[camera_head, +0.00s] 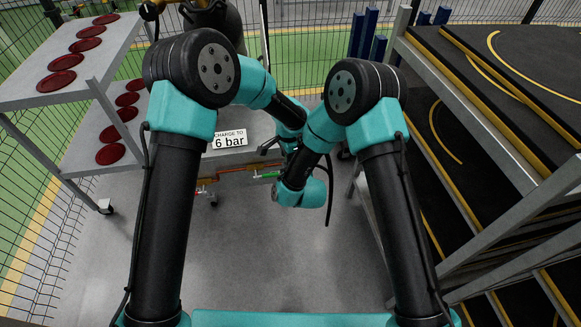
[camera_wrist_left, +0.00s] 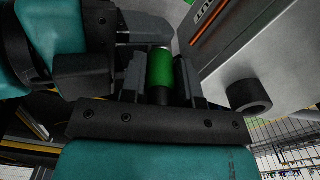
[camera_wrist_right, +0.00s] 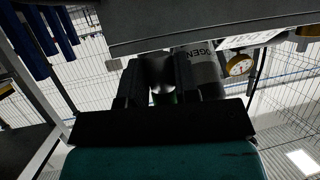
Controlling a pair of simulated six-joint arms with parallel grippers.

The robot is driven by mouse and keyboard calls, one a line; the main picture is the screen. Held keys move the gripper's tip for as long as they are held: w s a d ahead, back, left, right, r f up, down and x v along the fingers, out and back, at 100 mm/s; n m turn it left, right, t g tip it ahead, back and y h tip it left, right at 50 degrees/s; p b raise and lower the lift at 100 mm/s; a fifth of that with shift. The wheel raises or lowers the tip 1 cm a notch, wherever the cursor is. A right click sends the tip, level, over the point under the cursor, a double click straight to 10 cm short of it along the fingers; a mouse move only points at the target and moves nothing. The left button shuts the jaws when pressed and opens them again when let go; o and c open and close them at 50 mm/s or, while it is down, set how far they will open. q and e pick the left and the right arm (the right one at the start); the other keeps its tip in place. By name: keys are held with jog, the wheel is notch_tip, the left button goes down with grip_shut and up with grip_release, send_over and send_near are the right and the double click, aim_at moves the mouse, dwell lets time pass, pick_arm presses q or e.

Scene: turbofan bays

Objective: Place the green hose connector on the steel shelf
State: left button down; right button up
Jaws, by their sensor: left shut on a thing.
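The green hose connector (camera_wrist_left: 160,68) is a green cylinder with a dark lower end, between the fingers of my left gripper (camera_wrist_left: 163,82). That gripper is shut on it. My right gripper (camera_wrist_right: 160,72) is close by, its fingers apart on either side of a dark rounded part, with a bit of the green connector (camera_wrist_right: 167,98) behind. Contact there cannot be told. In the head view the arms cross near the bench, and the grippers are mostly hidden. Grey metal shelves (camera_head: 22,92) stand at the left; which shelf the task names is not marked.
A grey bench with a "CHARGE TO 6 bar" sign (camera_head: 230,138) stands ahead. A gas bottle (camera_wrist_right: 208,72) and gauge (camera_wrist_right: 240,65) are beside it. Red discs (camera_head: 67,62) lie on the left shelves. A rack with black panels (camera_head: 500,70) fills the right. The floor between is clear.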

jog(key=c, duration=0.4)
pick_arm(q)
jog(key=c, duration=0.8)
grip_release()
pick_arm(e)
jog(key=shift+r, duration=0.1)
grip_shut()
pick_arm(q)
notch_tip(320, 180, up, 12)
jog(key=shift+r, duration=0.1)
